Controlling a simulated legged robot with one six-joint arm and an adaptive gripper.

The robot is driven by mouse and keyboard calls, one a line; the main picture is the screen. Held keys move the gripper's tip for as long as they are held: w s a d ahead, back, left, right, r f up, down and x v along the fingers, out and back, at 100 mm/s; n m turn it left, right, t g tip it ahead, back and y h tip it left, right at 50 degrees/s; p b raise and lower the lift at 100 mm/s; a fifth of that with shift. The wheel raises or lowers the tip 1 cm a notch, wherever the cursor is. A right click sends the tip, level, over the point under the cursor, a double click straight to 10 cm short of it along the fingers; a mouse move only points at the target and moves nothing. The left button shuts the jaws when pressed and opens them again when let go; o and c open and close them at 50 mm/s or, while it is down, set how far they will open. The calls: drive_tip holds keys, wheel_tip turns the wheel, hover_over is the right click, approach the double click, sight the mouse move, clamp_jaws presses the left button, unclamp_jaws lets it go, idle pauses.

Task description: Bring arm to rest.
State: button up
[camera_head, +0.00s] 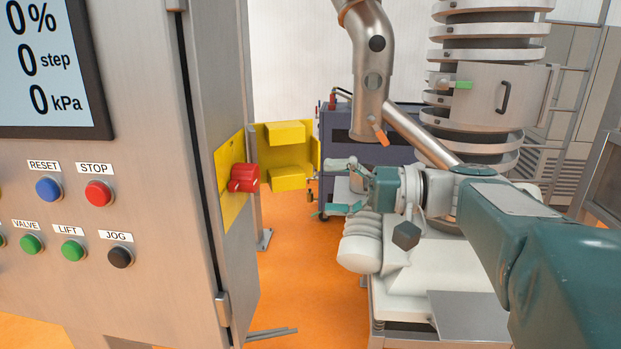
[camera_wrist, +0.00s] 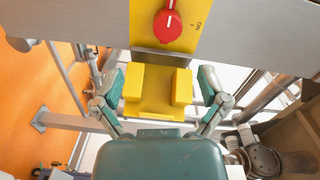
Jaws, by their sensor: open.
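My gripper (camera_head: 324,188) is open, with a finger on each side of an empty gap. My teal arm reaches in from the lower right of the head view, stretched out ahead of the body. In the wrist view my gripper (camera_wrist: 162,88) has its two teal fingers spread wide, and a yellow bracket (camera_wrist: 158,103) shows between them. A red rotary knob (camera_head: 244,178) sits on a yellow plate on the cabinet's side, left of my gripper and apart from it. The knob (camera_wrist: 167,26) also shows at the top of the wrist view, its pointer roughly upright.
A grey control cabinet (camera_head: 222,110) with a screen and several buttons fills the left. A steel pipe (camera_head: 373,80) and a ringed column (camera_head: 487,95) stand behind my arm. A white machine (camera_head: 415,290) lies beneath it. Orange floor (camera_head: 300,285) is open between cabinet and machine.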

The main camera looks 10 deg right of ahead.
drive_tip(key=s+a+f+g+h, duration=0.2)
drive_tip(key=s+a+f+h, duration=0.3)
drive_tip(key=f, duration=0.3)
drive_tip(key=s+d+f+h, duration=0.3)
drive_tip(key=s+f+h, duration=0.2)
drive_tip(key=f+h, duration=0.1)
drive_tip(key=s+d+f+n+t+h, duration=0.1)
drive_tip(key=s+d+f+h, duration=0.2)
drive_tip(key=f, duration=0.4)
drive_tip(key=s+h, duration=0.1)
drive_tip(key=h, duration=0.1)
drive_tip(key=shift+s+d+f+n+t+h, duration=0.3)
drive_tip(key=shift+s+d+f+h, duration=0.05)
drive_tip(key=shift+h, duration=0.05)
